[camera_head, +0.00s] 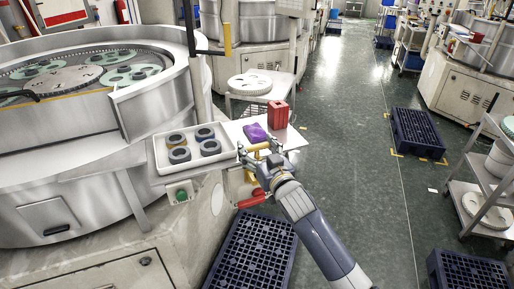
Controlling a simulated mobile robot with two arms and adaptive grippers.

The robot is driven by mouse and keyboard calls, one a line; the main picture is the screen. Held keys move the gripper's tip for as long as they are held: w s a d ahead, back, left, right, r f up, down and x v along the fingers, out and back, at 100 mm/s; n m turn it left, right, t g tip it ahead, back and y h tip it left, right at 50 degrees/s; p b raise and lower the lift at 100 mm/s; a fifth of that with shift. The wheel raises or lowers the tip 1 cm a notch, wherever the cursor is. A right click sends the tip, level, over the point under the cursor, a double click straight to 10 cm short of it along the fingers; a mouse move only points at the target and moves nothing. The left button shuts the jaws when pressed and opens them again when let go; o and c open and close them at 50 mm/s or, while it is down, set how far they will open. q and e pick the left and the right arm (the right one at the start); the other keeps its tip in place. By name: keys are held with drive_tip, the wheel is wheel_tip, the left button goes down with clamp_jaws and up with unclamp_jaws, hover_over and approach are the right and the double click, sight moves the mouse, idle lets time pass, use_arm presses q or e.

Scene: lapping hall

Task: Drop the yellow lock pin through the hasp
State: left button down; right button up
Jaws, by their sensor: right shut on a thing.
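My right gripper (258,151) reaches in from the lower right, over the right end of the small side shelf beside the lapping machine. It is shut on a small yellow piece (260,146), which looks like the yellow lock pin; the fingers hide part of it. A red lever-like part (251,201) shows just below and left of the gripper, on the front of the machine base. I cannot make out the hasp clearly; the gripper and wrist cover part of that area. My left gripper is not in view.
A white tray (160,155) with several dark rings lies left of the gripper. A purple cloth (255,132) and a red container (279,114) stand just behind it. A dark blue pallet (240,250) lies on the floor below.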

drive_tip(key=shift+r+p, duration=0.1)
drive_tip(key=shift+p, duration=0.35)
idle(1.1)
drive_tip(key=shift+f+b, duration=2.15)
drive_tip(key=shift+f, duration=0.95)
drive_tip(key=o, duration=1.2)
drive_tip(key=v, duration=1.2)
